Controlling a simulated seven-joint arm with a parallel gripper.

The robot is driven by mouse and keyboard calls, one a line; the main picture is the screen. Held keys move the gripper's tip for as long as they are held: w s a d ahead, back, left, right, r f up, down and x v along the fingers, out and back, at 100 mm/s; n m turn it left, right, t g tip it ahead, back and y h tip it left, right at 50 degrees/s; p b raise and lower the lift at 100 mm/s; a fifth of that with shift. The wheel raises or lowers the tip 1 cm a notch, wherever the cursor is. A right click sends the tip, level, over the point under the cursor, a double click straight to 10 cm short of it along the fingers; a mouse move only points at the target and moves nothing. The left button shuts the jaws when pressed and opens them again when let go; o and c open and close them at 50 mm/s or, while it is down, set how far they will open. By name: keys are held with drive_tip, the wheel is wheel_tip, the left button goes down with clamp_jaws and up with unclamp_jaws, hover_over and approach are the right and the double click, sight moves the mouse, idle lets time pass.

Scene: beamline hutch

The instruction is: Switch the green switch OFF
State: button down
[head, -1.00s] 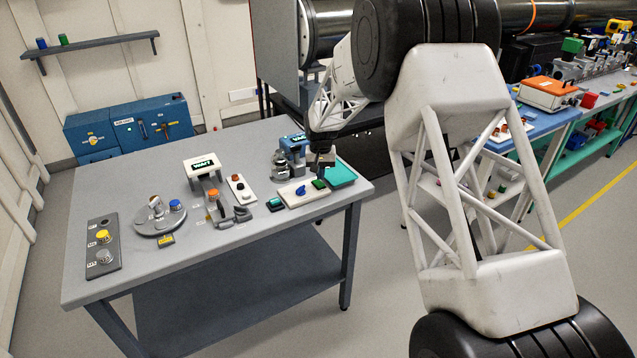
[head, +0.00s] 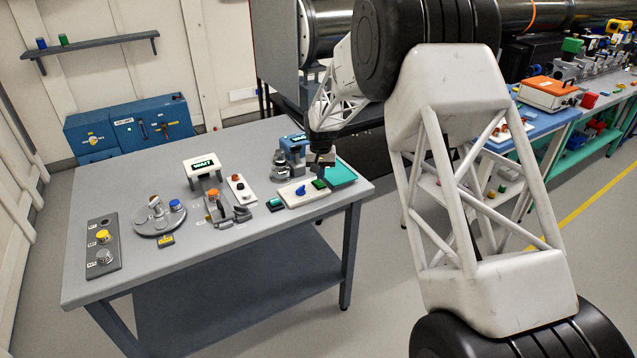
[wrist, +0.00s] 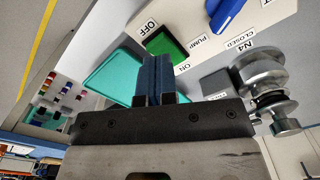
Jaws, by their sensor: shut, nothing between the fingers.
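The green switch (head: 320,184) sits on a white panel (head: 296,200) at the right end of the grey table. In the wrist view the green switch (wrist: 172,46) lies between the labels OFF and ON, with PUMP printed beside it. My gripper (head: 321,175) is right at the switch, fingers pointing down. In the wrist view the blue fingers of my gripper (wrist: 153,60) are closed together, empty, and overlap the near edge of the switch. Whether they touch it I cannot tell. The fingers hide part of the switch, and its tilt is unclear.
A blue knob (head: 300,190) is on the same panel, close to the switch. A teal pad (head: 342,176) lies beside the panel. A metal valve fitting (head: 281,168) stands behind. Other controls, including a WAIT display (head: 203,164), occupy the table to the left.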

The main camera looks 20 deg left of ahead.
sight(321, 184)
drive_tip(key=shift+f, duration=1.25)
idle(1.2)
drive_tip(key=shift+r, duration=3.45)
drive_tip(key=shift+r, duration=0.1)
